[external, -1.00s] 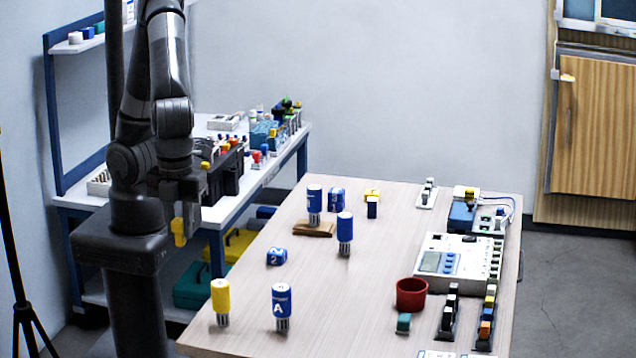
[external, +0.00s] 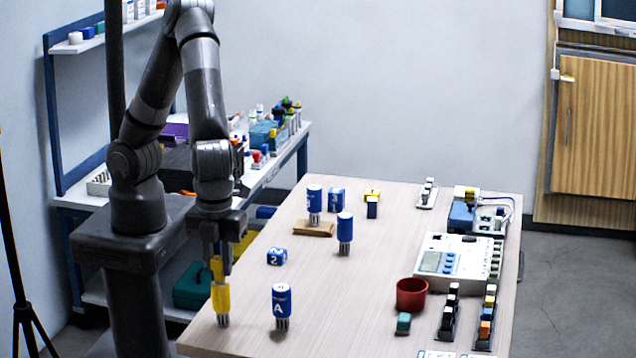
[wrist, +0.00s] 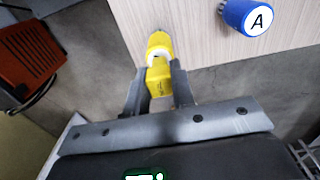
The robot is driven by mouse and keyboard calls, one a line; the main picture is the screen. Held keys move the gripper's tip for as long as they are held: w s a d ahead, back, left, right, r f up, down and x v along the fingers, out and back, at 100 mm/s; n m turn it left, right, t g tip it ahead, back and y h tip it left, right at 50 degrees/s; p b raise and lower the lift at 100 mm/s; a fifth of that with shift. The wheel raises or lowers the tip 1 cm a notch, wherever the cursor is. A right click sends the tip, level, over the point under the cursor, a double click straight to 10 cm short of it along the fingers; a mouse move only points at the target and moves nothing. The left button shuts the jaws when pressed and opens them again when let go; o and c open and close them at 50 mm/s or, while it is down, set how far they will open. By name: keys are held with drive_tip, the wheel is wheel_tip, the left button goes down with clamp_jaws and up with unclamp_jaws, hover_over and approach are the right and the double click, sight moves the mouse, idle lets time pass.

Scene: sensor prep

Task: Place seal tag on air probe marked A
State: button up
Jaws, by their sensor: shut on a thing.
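My gripper (external: 218,258) is shut on a small yellow tag (external: 217,269), which also shows between the fingers in the wrist view (wrist: 158,82). The tag hangs at the top of a yellow probe (external: 221,302) standing at the table's near left; I cannot tell whether they touch. In the wrist view the yellow probe (wrist: 158,42) is just beyond the tag. The blue air probe marked A (external: 281,304) stands upright to the right of the yellow probe, apart from my gripper. Its top with the letter A (wrist: 258,20) shows in the wrist view.
Other blue probes (external: 345,229) and (external: 314,200) stand farther back, the latter by a brown block (external: 313,229). A blue cube marked 2 (external: 277,257) lies behind probe A. A red cup (external: 411,294) and a white instrument (external: 455,262) are at right. The middle table is mostly clear.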

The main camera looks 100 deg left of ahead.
sight(218, 257)
drive_tip(key=o, duration=0.9)
drive_tip(key=shift+f, duration=0.1)
wheel_tip(218, 257, up, 12)
drive_tip(key=s+a+r+n+t, duration=0.1)
drive_tip(key=a+r+n, duration=0.25)
drive_tip(key=a, duration=0.65)
drive_tip(key=s+a+r+n+t, duration=0.2)
drive_tip(key=a+n, duration=0.3)
drive_tip(key=a, duration=0.5)
drive_tip(key=shift+s+a+f+n+t, duration=0.1)
drive_tip(key=shift+s+a+n+t, duration=0.35)
drive_tip(key=shift+s+a+n, duration=1.65)
drive_tip(key=shift+s+a+r+n+t, duration=0.1)
drive_tip(key=shift+s+a+n+t, duration=0.3)
drive_tip(key=shift+s+a+n, duration=1.7)
drive_tip(key=shift+s+a+f+n+t, duration=0.1)
drive_tip(key=shift+s+a+n+t, duration=0.55)
drive_tip(key=shift+a, duration=2.85)
drive_tip(key=shift+s, duration=0.15)
